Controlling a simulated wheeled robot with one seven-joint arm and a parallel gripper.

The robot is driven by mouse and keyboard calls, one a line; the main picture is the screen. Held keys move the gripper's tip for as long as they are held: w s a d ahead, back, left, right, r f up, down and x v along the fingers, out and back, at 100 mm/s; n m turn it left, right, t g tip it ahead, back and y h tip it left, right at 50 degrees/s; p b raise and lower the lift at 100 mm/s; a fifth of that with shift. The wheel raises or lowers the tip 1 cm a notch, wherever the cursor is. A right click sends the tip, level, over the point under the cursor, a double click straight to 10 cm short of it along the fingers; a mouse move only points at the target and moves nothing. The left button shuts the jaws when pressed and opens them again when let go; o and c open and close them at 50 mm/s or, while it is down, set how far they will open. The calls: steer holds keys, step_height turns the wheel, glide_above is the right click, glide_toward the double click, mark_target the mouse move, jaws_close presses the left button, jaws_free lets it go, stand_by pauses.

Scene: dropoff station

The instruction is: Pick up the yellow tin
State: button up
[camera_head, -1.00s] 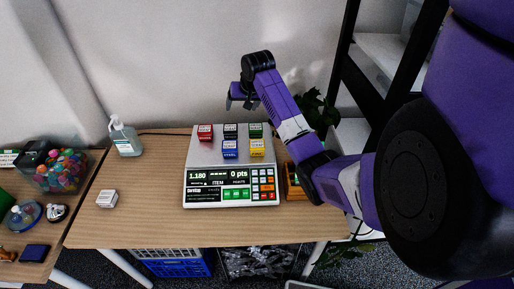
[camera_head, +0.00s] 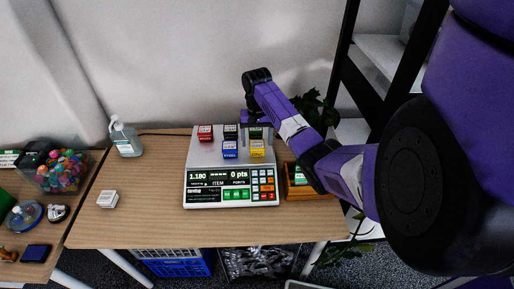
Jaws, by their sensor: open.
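The yellow tin (camera_head: 257,149) sits on the pan of the scale (camera_head: 205,160), at the front right of a small group of tins. A blue tin (camera_head: 229,150) stands to its left and a green tin (camera_head: 256,133) just behind it. A red tin (camera_head: 205,132) and a black tin (camera_head: 230,131) are in the back row. My gripper (camera_head: 249,127) is open and points down over the back right of the pan, close to the green and black tins. My arm partly hides its fingers.
A wooden box (camera_head: 310,191) stands right of the scale, partly behind my arm. A sanitizer bottle (camera_head: 125,138) and a small white box (camera_head: 107,199) are on the left of the table (camera_head: 150,225). The table front is clear.

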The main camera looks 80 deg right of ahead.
steer(key=shift+f, duration=1.1)
steer(key=c, duration=1.5)
steer(key=shift+r, duration=0.1)
steer(key=shift+c, duration=0.2)
